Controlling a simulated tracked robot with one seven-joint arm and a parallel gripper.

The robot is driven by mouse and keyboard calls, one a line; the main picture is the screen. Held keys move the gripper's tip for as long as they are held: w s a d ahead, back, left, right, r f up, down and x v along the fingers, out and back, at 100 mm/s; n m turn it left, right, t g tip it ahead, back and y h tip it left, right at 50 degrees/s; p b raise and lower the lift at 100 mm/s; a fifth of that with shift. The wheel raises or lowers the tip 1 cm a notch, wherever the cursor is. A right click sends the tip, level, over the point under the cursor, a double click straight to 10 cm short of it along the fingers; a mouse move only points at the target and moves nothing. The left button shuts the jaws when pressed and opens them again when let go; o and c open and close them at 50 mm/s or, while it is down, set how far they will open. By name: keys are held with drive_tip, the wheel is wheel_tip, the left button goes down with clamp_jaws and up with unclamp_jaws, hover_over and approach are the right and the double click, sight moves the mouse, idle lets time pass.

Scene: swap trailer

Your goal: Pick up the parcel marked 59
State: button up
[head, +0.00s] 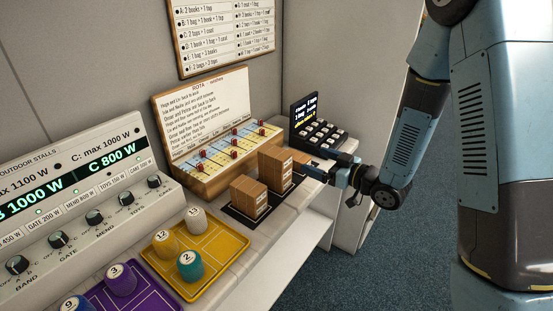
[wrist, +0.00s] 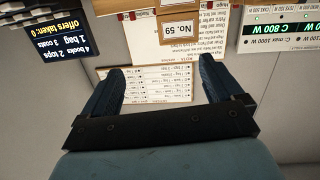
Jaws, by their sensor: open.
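The near parcel (head: 249,196) and the taller middle parcel (head: 275,168) show clearly in the head view; a further brown one (head: 298,158) is partly hidden near my gripper. My gripper (head: 318,172) is open, at the right end of this row, its fingers pointing left. In the wrist view, which is upside down, the open fingers (wrist: 162,85) have nothing between them. A parcel with a white label (wrist: 177,30) stands beyond them; the label seems to read No. 55 or 59.
Behind the parcels is a slanted rota board (head: 205,120) with red pegs. A black keypad with a screen (head: 318,125) stands at the back right. Yellow (head: 205,285) and purple (head: 150,300) trays with numbered cylinders lie at the front left, below a knobbed panel (head: 80,200).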

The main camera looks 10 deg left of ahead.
drive_tip(key=s+a+f+y, duration=0.1)
drive_tip(key=s, duration=0.1)
drive_tip(key=g, duration=0.1)
approach(263, 148)
drive_tip(key=x, duration=0.5)
drive_tip(key=shift+w+a+f, duration=0.25)
drive_tip(key=shift+w+f, duration=0.05)
drive_tip(key=shift+w, duration=0.1)
drive_tip(key=c, duration=1.1)
drive_tip(key=shift+c, duration=0.2)
